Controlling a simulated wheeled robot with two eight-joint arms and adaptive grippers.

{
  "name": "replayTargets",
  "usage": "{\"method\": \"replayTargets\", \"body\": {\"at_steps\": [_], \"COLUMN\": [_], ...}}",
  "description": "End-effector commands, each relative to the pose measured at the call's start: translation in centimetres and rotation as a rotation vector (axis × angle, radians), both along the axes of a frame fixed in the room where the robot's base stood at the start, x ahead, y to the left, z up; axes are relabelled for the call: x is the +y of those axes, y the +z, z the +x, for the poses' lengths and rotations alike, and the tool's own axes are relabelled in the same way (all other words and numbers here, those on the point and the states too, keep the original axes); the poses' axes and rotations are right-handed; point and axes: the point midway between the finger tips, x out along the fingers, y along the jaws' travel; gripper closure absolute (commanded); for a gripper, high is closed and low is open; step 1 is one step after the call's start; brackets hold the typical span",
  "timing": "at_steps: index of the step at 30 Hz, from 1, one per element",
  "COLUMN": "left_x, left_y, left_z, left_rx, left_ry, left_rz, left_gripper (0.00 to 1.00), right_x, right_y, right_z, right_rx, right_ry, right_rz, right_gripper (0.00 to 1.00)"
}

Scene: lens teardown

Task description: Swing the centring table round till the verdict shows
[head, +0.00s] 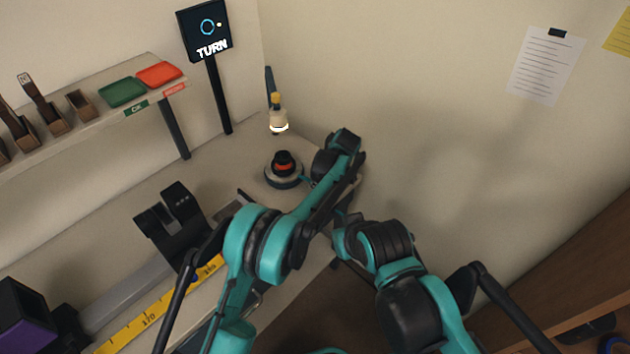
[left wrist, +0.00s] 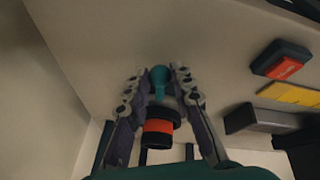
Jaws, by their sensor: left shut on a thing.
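The round centring table (head: 273,179) sits on the bench near the back corner. A black lens part with a red-orange band (head: 283,163) stands on it; this part also shows in the left wrist view (left wrist: 158,128). A small teal handle (left wrist: 158,77) sticks out from the table. My left gripper (head: 309,181) is at the table's right side, its fingers closed around this handle in the left wrist view. The sign (head: 207,32) on a black post shows a ring symbol and the word TURN. My right gripper is not visible; only my right arm shows.
A pale lamp-like fitting (head: 278,120) stands behind the table. A shelf at left holds a green tray (head: 122,92) and a red tray (head: 159,74). A black cradle (head: 172,222) and yellow scale (head: 160,307) lie at front left. A wall closes the right side.

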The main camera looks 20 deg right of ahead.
Motion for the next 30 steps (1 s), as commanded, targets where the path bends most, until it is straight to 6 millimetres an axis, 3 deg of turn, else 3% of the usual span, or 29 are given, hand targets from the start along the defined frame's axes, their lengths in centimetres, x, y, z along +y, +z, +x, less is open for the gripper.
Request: {"method": "replayTargets", "body": {"at_steps": [14,15,16,26,30], "left_x": [0.0,0.0,0.0,-0.1,-0.4], "left_y": [0.0,0.0,0.0,0.1,1.3], "left_z": [0.1,0.1,0.1,0.0,-0.5], "left_rx": [0.0,0.0,0.0,0.0,-0.001], "left_ry": [0.006,0.006,0.006,0.005,0.004], "left_rz": [0.0,0.0,0.0,0.0,0.0], "left_gripper": [1.0,0.67,0.59,0.56,0.56], "right_x": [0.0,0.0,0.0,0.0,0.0], "right_y": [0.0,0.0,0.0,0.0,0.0], "right_z": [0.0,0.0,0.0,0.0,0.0], "right_rx": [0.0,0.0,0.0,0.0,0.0], "right_ry": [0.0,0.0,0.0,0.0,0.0], "right_rz": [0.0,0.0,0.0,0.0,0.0], "right_gripper": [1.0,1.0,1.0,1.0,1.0]}}
